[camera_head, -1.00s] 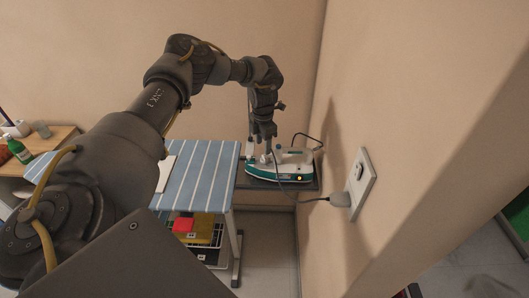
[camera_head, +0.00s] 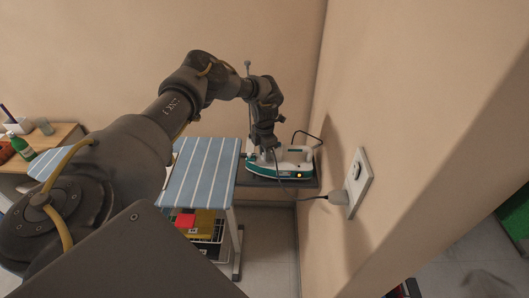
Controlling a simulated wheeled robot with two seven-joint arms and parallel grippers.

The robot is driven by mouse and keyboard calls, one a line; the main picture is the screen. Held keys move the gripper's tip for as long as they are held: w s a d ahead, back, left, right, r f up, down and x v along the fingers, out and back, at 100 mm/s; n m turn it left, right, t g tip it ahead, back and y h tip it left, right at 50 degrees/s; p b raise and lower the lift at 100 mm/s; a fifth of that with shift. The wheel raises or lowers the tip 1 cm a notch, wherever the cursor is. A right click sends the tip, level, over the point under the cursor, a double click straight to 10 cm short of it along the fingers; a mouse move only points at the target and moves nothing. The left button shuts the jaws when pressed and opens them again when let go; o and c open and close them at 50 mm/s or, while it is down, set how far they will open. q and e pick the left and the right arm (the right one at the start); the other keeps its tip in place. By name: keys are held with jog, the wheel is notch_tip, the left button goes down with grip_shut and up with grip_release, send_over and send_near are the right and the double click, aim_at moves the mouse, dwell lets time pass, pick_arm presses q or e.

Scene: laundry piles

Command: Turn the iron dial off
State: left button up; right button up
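The white and teal iron (camera_head: 293,167) sits on a dark stand at the right end of the striped ironing board, against the wall corner. A small orange light (camera_head: 299,175) glows on its side. My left gripper (camera_head: 265,157) points down at the iron's left part, close to or touching it. The arm hides the dial area, and the fingers are too small to tell whether they are open. My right gripper does not show.
The blue striped ironing board (camera_head: 203,172) lies left of the iron, with a rack (camera_head: 208,228) of coloured things below. A wooden table (camera_head: 55,137) with a green bottle stands far left.

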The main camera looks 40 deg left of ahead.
pick_arm(q)
jog(key=shift+c, duration=1)
